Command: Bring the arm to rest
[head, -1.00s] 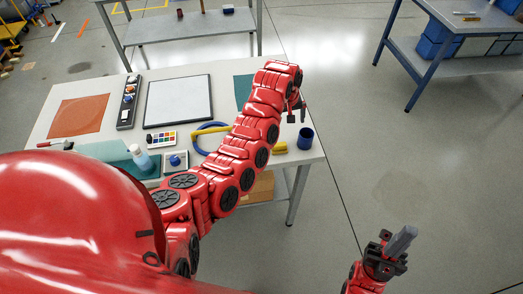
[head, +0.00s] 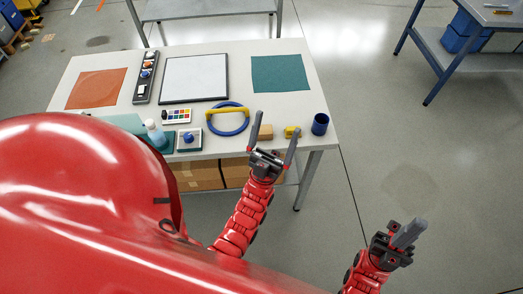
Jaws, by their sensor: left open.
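My right gripper (head: 411,233) is at the lower right over bare floor, well away from the table. Its grey fingers overlap from this side, so their gap is hidden.
The table (head: 240,68) holds a framed white board (head: 194,78), a blue ring (head: 228,131) with a yellow bar, a wooden block (head: 266,132), a yellow piece (head: 292,132) and a blue cup (head: 320,124).

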